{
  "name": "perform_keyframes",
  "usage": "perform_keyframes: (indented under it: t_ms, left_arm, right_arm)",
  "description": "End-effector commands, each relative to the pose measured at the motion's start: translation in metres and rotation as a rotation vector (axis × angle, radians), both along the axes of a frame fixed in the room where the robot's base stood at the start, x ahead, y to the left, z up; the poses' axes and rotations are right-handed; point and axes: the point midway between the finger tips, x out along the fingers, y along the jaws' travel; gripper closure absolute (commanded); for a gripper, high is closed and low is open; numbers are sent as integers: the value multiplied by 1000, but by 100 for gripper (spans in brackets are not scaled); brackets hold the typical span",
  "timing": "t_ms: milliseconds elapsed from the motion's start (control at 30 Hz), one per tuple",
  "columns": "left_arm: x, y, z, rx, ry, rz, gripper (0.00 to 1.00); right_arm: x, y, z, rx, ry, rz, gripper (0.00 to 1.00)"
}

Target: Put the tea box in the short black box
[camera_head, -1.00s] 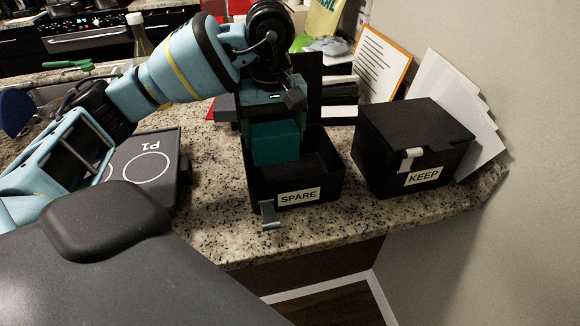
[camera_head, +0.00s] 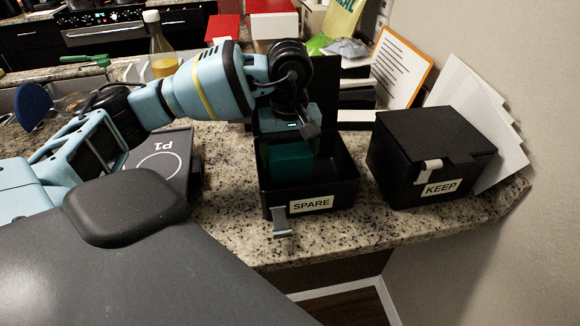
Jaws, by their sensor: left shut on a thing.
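The tea box (camera_head: 290,160) is a teal block. My left gripper (camera_head: 293,134) is shut on it from above, and its fingers are mostly hidden. The tea box is held upright within the left part of the short black box (camera_head: 343,186), which is labelled SPARE and stands open with its lid raised at the back. The tea box's lower part shows below the level of the rim; I cannot tell whether it touches the floor of the box. My right gripper is not in view.
A closed black box (camera_head: 420,160) labelled KEEP stands to the right. A dark P1 plate (camera_head: 165,160) lies to the left. White cards (camera_head: 470,95) and an orange-edged sheet (camera_head: 402,65) lean behind. Speckled counter is bare in front of the boxes.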

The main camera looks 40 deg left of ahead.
Motion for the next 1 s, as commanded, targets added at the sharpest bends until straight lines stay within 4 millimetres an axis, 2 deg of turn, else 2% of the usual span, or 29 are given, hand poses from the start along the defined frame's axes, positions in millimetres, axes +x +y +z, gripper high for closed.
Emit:
perform_keyframes:
  t_ms: [233, 500, 900, 933, 1000]
  left_arm:
    - [0, 0, -7, -1, 1, 0, 43]
    - [0, 0, -38, 0, 1, 0, 43]
    - [0, 0, -44, 0, 1, 0, 43]
    - [0, 0, -43, -1, 1, 0, 15]
    - [0, 0, -42, -1, 1, 0, 9]
  right_arm:
    - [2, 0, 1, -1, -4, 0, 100]
    - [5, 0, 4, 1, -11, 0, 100]
    - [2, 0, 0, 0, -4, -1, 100]
    - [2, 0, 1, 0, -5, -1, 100]
    - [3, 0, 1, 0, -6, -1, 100]
